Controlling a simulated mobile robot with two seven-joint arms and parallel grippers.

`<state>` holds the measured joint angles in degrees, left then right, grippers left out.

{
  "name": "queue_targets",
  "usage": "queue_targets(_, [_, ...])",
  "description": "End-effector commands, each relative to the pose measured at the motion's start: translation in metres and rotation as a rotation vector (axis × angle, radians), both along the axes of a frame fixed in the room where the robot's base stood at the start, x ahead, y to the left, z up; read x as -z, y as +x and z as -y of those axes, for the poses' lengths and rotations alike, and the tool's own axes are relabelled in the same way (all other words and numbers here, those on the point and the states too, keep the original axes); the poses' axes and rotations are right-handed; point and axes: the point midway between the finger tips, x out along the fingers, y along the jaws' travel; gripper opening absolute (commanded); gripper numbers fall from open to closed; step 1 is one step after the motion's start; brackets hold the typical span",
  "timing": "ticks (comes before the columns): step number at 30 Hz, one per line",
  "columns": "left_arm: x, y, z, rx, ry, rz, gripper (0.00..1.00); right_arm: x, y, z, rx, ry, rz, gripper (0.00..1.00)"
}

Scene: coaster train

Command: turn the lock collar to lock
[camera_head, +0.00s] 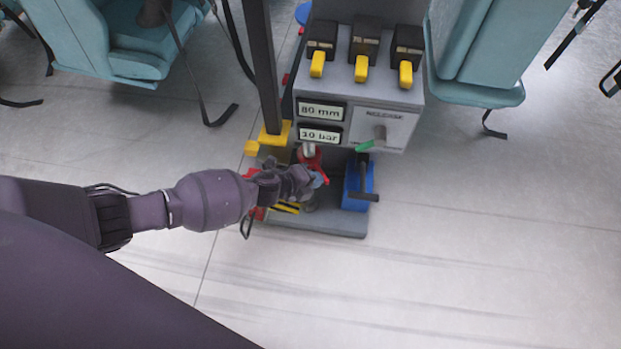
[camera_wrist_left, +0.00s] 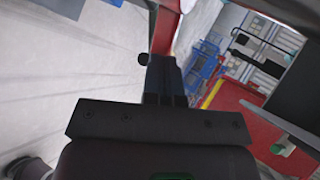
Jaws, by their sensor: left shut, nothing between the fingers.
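My left gripper (camera_head: 312,183) reaches in from the left, low in front of the grey machine, beside a red part (camera_head: 311,158) with a pale metal piece above it. In the left wrist view its dark fingers (camera_wrist_left: 164,75) are together with nothing between them. I cannot make out the lock collar for certain; the gripper and wrist cover part of the low fittings. Whether the fingertips touch the red part cannot be told. My right gripper is not in view.
The grey machine has displays reading 80 mm and 10 bar (camera_head: 319,134), yellow-handled levers (camera_head: 362,68) and a green-tipped lever (camera_head: 365,146). A blue box (camera_head: 356,185) with a dark handle stands right of the gripper. Teal seats (camera_head: 130,45) flank it; the front floor is clear.

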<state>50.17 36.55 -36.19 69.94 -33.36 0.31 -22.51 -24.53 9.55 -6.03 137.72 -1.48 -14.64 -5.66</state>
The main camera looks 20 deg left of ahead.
Motion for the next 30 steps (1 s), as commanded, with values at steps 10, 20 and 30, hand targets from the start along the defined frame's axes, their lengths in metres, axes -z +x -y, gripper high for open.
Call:
queue_targets(10, [0.003,0.016,0.021,-0.295,-0.004,-0.005,0.0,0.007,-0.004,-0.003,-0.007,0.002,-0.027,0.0])
queue_targets(20, [0.001,0.032,0.028,-0.404,0.002,0.0,0.0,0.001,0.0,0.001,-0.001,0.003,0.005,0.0])
queue_targets(30, [0.0,0.037,0.03,-0.403,0.0,0.0,0.0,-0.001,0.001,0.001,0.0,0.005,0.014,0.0])
